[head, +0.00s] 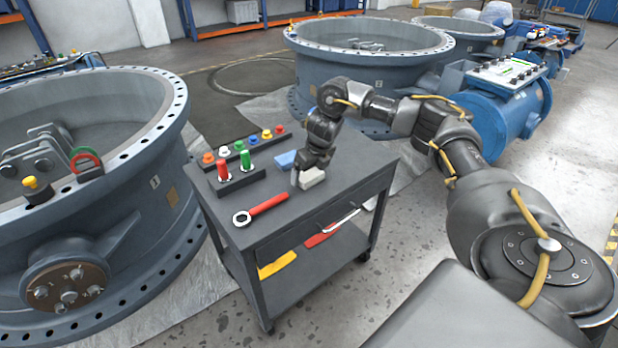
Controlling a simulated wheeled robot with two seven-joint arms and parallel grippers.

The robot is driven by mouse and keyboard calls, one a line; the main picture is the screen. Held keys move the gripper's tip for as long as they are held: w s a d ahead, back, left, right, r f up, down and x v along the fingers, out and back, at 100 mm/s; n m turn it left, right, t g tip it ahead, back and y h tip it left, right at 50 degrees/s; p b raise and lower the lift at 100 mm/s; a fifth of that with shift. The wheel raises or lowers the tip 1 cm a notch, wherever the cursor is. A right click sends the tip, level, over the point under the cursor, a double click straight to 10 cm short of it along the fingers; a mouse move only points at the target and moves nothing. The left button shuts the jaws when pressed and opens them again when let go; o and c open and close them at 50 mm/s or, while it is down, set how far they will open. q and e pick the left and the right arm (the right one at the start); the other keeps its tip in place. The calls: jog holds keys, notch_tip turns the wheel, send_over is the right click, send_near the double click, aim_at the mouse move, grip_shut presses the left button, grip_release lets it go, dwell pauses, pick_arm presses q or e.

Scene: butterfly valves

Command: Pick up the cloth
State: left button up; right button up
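My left gripper is out of view.
A red wrench (260,209), a holder with red and green handles (234,172) and a row of coloured knobs (240,147) share the cart top. A yellow item (277,264) lies on the lower shelf. Large blue valve rings stand left (130,225) and behind (375,67).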

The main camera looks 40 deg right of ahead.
aim_at(309, 176)
jog(key=c, duration=0.8)
jog(key=shift+r, duration=0.4)
jog(key=r, duration=0.2)
jog(key=a+r+p, duration=0.1)
jog(key=r, duration=0.1)
jog(key=shift+s+p, duration=0.2)
jog(key=shift+p, duration=0.1)
pick_arm(q)
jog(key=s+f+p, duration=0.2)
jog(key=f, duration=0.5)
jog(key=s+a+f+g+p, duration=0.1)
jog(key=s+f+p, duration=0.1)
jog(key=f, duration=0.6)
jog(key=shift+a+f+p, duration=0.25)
jog(key=shift+p, duration=0.35)
pick_arm(e)
jog(key=s+a+r, duration=0.2)
jog(key=a, duration=0.1)
jog(key=s+a+r, duration=0.2)
jog(key=a+r, duration=0.1)
jog(key=a, duration=0.1)
jog(key=s+a+r, duration=0.3)
jog(key=shift+a+r, duration=0.1)
jog(key=shift+a, duration=0.3)
